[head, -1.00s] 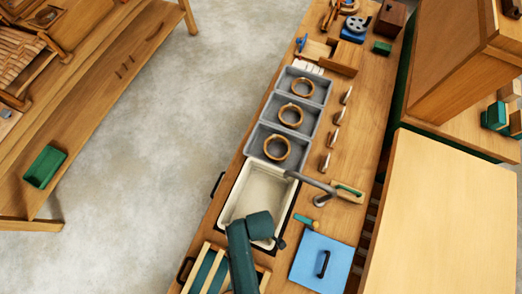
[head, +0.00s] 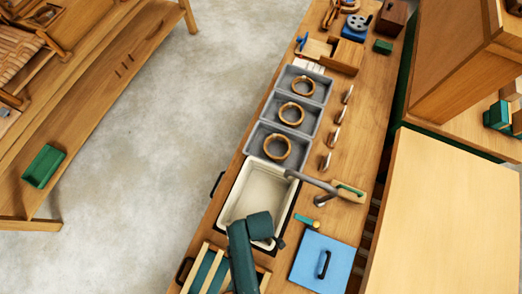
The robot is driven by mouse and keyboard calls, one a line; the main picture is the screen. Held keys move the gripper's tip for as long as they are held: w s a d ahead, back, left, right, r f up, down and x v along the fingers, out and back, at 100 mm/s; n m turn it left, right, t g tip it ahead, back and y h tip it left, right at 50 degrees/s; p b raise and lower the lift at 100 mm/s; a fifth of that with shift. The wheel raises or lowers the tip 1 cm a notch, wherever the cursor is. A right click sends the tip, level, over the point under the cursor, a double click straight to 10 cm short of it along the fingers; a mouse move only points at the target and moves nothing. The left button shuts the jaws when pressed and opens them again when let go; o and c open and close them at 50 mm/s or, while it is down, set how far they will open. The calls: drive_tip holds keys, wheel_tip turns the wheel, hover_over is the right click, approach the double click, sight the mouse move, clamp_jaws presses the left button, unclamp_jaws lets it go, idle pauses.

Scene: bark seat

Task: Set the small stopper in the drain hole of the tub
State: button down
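No drain hole shows in the visible part of the tub, and I cannot make out the small stopper. My gripper's fingers are not visible; the arm's teal links hide what lies beneath them. A small dark part shows beside the arm at the tub's lower right, but I cannot tell what it is.
A grey metal spout (head: 306,181) reaches over the tub's right corner. Grey trays (head: 268,131) with wooden rings lie beyond. A blue board (head: 312,262) with a black handle and a small teal-and-yellow tool (head: 317,226) lie to the right. A slatted wooden rack (head: 207,262) stands at the near end.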

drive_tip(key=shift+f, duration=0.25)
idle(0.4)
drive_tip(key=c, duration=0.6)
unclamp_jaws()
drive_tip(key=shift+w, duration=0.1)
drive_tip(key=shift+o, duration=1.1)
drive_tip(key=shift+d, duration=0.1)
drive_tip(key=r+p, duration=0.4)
drive_tip(key=p, duration=0.1)
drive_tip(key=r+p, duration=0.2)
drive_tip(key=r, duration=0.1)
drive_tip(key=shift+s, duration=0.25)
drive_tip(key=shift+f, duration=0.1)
